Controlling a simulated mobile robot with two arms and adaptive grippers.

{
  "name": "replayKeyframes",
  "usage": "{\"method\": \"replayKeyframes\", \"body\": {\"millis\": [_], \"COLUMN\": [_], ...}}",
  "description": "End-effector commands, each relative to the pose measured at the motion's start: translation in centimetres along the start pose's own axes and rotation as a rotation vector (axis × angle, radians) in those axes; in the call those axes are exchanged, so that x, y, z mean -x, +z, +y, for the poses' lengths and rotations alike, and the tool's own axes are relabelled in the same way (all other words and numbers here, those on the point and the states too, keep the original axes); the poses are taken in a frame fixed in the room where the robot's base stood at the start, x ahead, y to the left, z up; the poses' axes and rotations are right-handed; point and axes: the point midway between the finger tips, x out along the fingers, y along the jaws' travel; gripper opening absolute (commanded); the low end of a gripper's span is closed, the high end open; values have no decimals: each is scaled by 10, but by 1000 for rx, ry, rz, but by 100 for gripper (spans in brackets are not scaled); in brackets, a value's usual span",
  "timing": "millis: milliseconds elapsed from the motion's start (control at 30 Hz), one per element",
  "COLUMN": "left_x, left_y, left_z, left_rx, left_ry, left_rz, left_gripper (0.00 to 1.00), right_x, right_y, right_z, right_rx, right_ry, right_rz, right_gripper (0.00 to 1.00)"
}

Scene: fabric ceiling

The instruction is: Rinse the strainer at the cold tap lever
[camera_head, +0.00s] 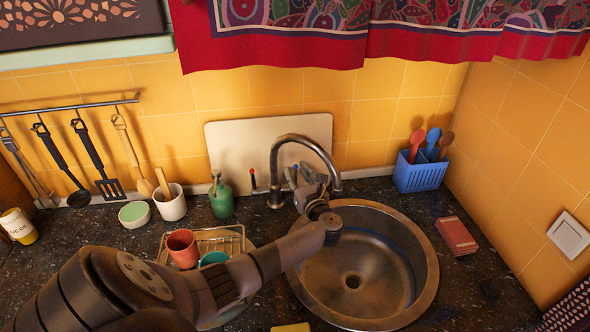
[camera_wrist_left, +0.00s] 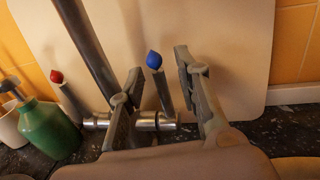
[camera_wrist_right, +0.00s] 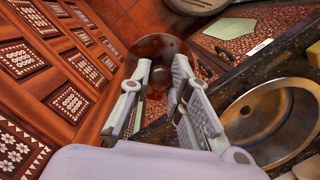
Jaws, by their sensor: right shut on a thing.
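The cold tap lever with a blue knob (camera_wrist_left: 153,60) stands between the spread fingers of my left gripper (camera_wrist_left: 160,70); touching cannot be told. In the head view my left gripper (camera_head: 308,182) is behind the sink, beside the tap (camera_head: 325,153). The red-tipped lever (camera_wrist_left: 57,76) is to the left. No water shows under the spout. My right gripper (camera_wrist_right: 164,85) is shut on what looks like the handle of the strainer, whose round, dark, see-through bowl (camera_wrist_right: 150,48) lies beyond the fingertips. The strainer and right gripper are not in the head view.
The round metal sink (camera_head: 352,245) is empty. A wire rack with a red cup (camera_head: 182,248) stands left of it, near a green soap bottle (camera_head: 221,198). A blue utensil holder (camera_head: 420,172) and red box (camera_head: 456,236) are right. My left arm crosses the sink's left edge.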

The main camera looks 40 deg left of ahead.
Motion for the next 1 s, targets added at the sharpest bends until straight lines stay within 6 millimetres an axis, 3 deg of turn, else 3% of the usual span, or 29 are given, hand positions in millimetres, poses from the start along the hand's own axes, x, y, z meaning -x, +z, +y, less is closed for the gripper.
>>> {"method": "replayKeyframes", "body": {"millis": [133,400,867,1000], "left_x": [-10,-11,-10,-10], "left_y": [0,-1,-1,-1], "left_z": [0,0,0,0], "left_rx": [-1,0,0,0], "left_ry": [1,0,0,0], "left_rz": [0,1,1,1], "left_gripper": [31,31,0,0], "right_x": [2,2,2,2], "right_y": [0,0,0,0], "right_z": [0,0,0,0], "right_rx": [0,0,0,0], "right_ry": [0,0,0,0], "right_rz": [0,0,0,0], "right_gripper": [0,0,0,0]}}
